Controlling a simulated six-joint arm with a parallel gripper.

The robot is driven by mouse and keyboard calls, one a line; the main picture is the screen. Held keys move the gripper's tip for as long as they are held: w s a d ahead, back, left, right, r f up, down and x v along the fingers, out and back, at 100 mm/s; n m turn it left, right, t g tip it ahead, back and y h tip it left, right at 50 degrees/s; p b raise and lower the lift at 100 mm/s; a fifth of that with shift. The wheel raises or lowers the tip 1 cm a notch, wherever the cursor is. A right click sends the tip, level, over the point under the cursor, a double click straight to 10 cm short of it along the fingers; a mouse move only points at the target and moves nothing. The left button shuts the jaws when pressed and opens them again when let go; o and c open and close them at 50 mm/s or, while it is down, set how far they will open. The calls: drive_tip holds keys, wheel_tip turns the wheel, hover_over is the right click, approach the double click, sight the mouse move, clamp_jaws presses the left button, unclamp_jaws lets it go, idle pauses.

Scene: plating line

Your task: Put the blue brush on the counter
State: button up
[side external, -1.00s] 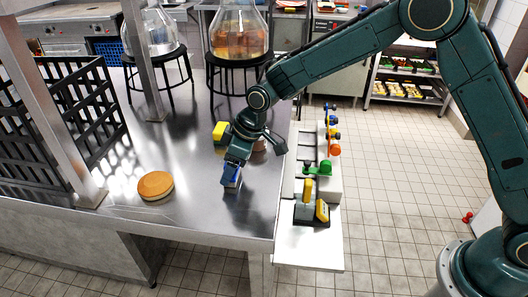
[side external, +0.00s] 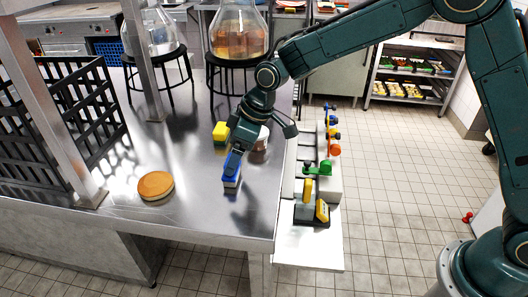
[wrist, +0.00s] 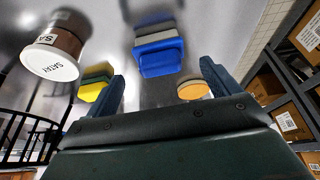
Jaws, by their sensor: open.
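The blue brush (side external: 231,172), a blue block over a pale lower part, rests on the steel counter (side external: 200,205) near its right side. In the wrist view the brush (wrist: 160,57) lies ahead of the gap between my fingers. My gripper (side external: 236,153) is open just above and beside the brush in the side view; its two fingers (wrist: 164,80) are spread with nothing between them. Whether a finger touches the brush cannot be told from the side view.
A yellow and green sponge (side external: 220,131) and a jar marked SATAY (wrist: 52,58) stand near the brush. A round orange-topped cake (side external: 156,186) sits to the left. A black rack (side external: 85,110) and metal posts are further left. The front middle of the counter is clear.

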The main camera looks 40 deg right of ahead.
drive_tip(key=v, duration=0.7)
drive_tip(key=shift+r, duration=0.2)
drive_tip(key=shift+s+d, duration=0.1)
drive_tip(key=s+d+r+m+t+h, duration=0.1)
drive_tip(key=s+d+r+m, duration=0.3)
drive_tip(key=s+d+r, duration=0.8)
drive_tip(key=s+d+f+m+h, duration=0.1)
drive_tip(key=s+d+f+m, duration=0.1)
drive_tip(key=s, duration=0.7)
drive_tip(key=s+d+f+m+t+h, duration=0.1)
drive_tip(key=s+d+f+m, duration=0.1)
drive_tip(key=s, duration=0.8)
drive_tip(key=d+m, duration=0.1)
drive_tip(key=d, duration=0.1)
drive_tip(key=shift+d, duration=0.3)
